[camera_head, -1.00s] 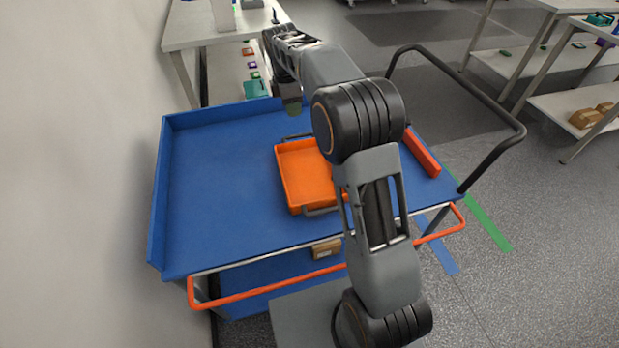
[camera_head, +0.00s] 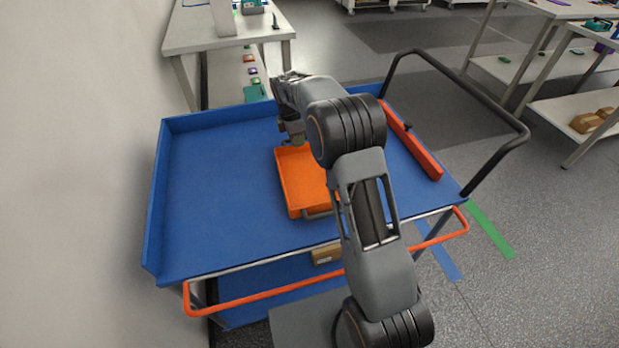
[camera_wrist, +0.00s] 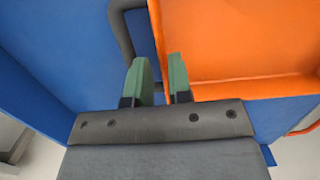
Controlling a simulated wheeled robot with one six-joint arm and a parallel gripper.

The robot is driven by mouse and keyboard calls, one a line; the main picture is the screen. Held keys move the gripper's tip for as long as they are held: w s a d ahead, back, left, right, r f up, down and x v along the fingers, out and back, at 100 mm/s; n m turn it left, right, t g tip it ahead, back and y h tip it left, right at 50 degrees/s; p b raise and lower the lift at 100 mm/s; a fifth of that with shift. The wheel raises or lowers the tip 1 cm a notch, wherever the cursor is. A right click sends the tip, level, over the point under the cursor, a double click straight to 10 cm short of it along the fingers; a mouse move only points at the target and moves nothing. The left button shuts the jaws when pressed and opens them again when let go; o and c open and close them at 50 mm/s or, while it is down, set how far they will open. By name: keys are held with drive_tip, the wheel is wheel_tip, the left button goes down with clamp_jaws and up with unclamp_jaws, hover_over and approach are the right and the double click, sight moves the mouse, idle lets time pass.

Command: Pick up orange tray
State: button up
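The orange tray (camera_head: 300,180) lies on the blue cart top, partly hidden behind my arm. It has a dark handle at its near end (camera_head: 318,213). In the wrist view the tray (camera_wrist: 240,40) fills the upper right, and a dark handle (camera_wrist: 122,35) curves out beside its wall. My gripper (camera_wrist: 160,62) points down at the tray's far edge. Its two green fingertips are apart with a gap between them, at the tray's corner near the handle. I cannot tell whether they touch the tray. In the head view the gripper (camera_head: 295,138) is mostly dark and small.
The blue cart top (camera_head: 220,215) has raised walls at left and back, and a black push handle (camera_head: 505,95) at right. An orange bar (camera_head: 412,145) lies along its right side. A white table (camera_head: 180,30) stands behind. The cart's left part is clear.

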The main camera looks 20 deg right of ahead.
drive_tip(key=shift+d+f, duration=0.2)
drive_tip(key=shift+f, duration=1.55)
clamp_jaws()
drive_tip(key=shift+r, duration=0.1)
